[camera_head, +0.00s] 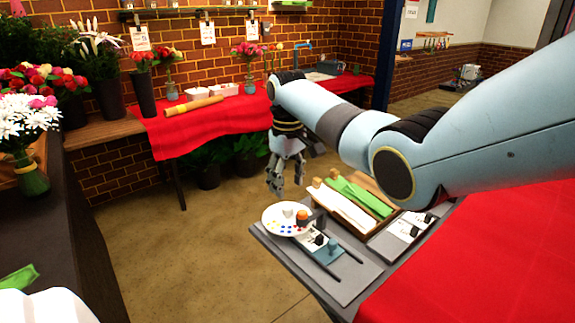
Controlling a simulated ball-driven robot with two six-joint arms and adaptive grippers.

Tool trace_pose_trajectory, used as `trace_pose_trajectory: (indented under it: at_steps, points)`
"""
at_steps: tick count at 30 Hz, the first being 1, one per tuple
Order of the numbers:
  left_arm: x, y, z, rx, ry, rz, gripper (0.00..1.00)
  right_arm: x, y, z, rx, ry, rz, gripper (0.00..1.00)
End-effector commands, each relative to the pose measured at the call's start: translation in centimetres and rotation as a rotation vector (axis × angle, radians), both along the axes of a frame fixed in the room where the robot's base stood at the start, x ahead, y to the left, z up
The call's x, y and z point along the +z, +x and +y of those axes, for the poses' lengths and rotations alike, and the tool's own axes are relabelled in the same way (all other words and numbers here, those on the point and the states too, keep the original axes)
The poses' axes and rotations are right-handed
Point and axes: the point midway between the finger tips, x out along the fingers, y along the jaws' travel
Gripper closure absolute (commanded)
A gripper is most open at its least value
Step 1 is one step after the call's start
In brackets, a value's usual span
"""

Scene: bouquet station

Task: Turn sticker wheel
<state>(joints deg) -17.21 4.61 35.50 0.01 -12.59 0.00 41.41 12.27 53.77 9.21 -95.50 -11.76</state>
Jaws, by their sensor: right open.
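The sticker wheel (273,218) is a white disc with small coloured dots along its near edge. It sits at the left corner of a grey board on the table at the lower middle. A small dark and orange part stands at its right side and hides some of it. My right gripper (284,184) hangs fingers-down above and behind the wheel, apart from it. It is open and I see nothing between its fingers. My left gripper is not in view.
A small teal block (333,247) and dark rails sit in front. Open floor lies left of the board.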

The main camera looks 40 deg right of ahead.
Motion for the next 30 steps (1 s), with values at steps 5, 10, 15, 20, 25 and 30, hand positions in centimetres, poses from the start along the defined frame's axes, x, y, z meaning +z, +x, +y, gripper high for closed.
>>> trace_pose_trajectory:
  at_steps: [5,10,15,20,25,30]
  points:
    - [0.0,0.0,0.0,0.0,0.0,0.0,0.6,3.4,0.1,0.0,0.001,0.0,-0.002,0.49]
    - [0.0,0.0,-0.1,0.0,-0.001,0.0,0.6,4.9,0.0,0.0,0.0,0.001,0.0,0.49]
    - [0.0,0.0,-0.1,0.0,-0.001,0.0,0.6,5.1,0.0,0.0,0.0,0.001,0.001,0.49]
    - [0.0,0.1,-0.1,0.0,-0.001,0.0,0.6,5.1,0.0,0.0,0.0,0.001,0.001,0.49]
    - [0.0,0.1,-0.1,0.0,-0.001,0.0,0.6,5.1,0.0,0.0,0.0,0.001,0.001,0.49]
    - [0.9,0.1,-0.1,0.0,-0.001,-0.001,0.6,6.0,0.0,0.0,0.0,0.001,0.0,0.49]
